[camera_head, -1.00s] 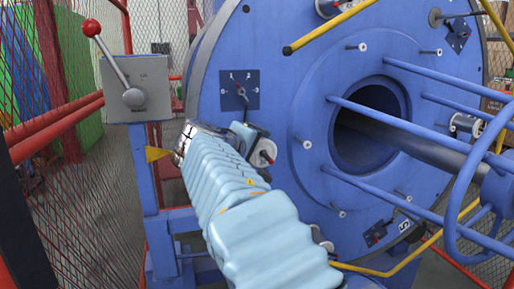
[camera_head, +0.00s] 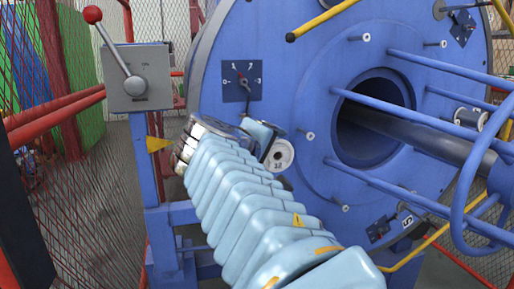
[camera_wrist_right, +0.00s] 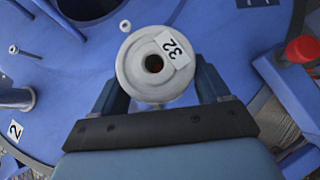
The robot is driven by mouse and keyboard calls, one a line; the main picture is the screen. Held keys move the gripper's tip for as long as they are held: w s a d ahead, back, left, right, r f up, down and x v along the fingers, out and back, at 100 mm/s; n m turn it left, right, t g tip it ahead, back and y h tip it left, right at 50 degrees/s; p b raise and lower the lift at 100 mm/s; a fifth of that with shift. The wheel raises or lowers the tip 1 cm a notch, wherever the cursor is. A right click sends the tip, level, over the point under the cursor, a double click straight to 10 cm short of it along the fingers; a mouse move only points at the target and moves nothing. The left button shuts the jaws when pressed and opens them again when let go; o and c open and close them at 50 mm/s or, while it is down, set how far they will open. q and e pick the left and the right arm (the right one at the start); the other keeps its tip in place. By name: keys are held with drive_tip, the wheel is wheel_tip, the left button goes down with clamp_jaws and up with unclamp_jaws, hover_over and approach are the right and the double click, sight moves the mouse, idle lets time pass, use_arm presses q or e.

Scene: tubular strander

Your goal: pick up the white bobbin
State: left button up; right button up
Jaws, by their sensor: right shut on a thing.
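The white bobbin (camera_wrist_right: 150,85) has a round flange with a dark centre hole and a label reading 32. In the right wrist view it sits between the two fingers of my right gripper (camera_wrist_right: 160,92), which is shut on it. In the head view the bobbin (camera_head: 279,156) shows at the end of my right arm, in front of the blue machine disc. My right gripper (camera_head: 262,136) is partly hidden behind the wrist. My left gripper is not in view.
The large blue disc (camera_head: 300,80) has a dark central opening, blue bars and yellow rods reaching out to the right. A grey lever box (camera_head: 137,78) with a red knob stands at the left. Another bobbin (camera_head: 468,118) sits at the right.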

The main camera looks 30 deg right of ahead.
drive_tip(key=s+a+b, duration=0.1)
drive_tip(key=s+a, duration=0.1)
drive_tip(key=s, duration=0.8)
drive_tip(key=shift+a, duration=0.25)
